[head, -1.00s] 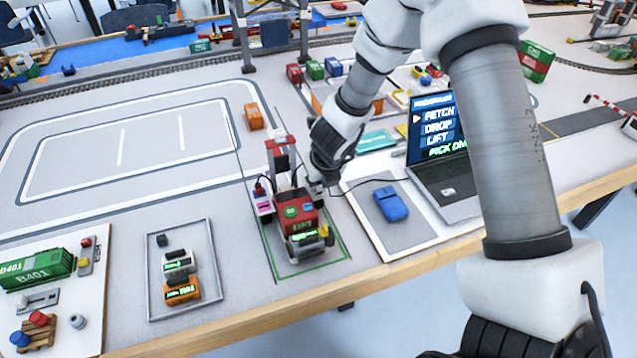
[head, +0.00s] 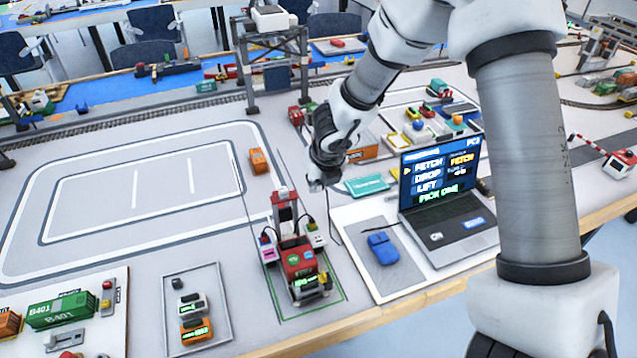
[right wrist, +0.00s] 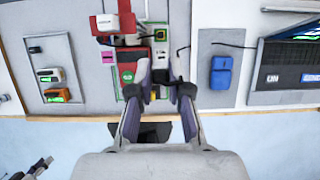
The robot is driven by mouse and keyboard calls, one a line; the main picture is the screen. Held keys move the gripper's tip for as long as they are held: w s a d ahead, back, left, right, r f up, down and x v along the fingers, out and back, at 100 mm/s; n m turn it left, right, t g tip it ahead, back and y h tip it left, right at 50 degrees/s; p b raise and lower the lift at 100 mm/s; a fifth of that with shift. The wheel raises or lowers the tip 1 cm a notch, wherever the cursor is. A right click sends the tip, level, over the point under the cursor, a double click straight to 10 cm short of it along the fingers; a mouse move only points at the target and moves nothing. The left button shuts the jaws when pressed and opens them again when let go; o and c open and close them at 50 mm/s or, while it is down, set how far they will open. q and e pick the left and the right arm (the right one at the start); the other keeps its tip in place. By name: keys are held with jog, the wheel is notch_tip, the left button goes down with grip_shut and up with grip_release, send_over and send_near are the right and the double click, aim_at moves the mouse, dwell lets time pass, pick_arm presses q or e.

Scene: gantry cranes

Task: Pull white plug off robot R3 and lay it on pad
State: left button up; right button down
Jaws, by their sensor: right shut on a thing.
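The red robot (head: 302,268), which I take for R3, stands upright in a green-outlined bay, with a red mast and white side blocks. My right gripper (head: 320,178) is above and behind it, apart from it. It is shut on a small white piece (head: 315,186), which I take for the white plug, mostly hidden by the fingers. A thin dark cable hangs below the gripper. In the right wrist view the gripper (right wrist: 166,84) shows beside the red robot (right wrist: 128,75). The grey pad (head: 405,283) lies right of the robot, with a blue object (head: 382,248) on it. My left gripper is not in view.
An open laptop (head: 455,225) stands right of the pad. A grey tray (head: 222,325) with small orange and grey models lies to the left. An orange block (head: 258,160) and a teal box (head: 367,185) lie behind. The pad's near part is clear.

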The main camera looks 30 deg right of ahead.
jog(key=shift+d, duration=0.1)
jog(key=shift+w+d+r+p, duration=0.15)
jog(key=shift+d+p, duration=0.05)
jog(key=shift+p, duration=0.15)
jog(key=w+d+p, duration=0.2)
jog(key=d+p, duration=0.4)
jog(key=d, duration=0.2)
jog(key=w+d+p, duration=0.3)
jog(key=d+p, duration=0.3)
jog(key=d, duration=0.2)
jog(key=shift+w+f, duration=0.2)
jog(key=shift+w, duration=0.05)
jog(key=shift+d, duration=0.1)
notch_tip(320, 180, down, 23)
jog(key=b, duration=1.8)
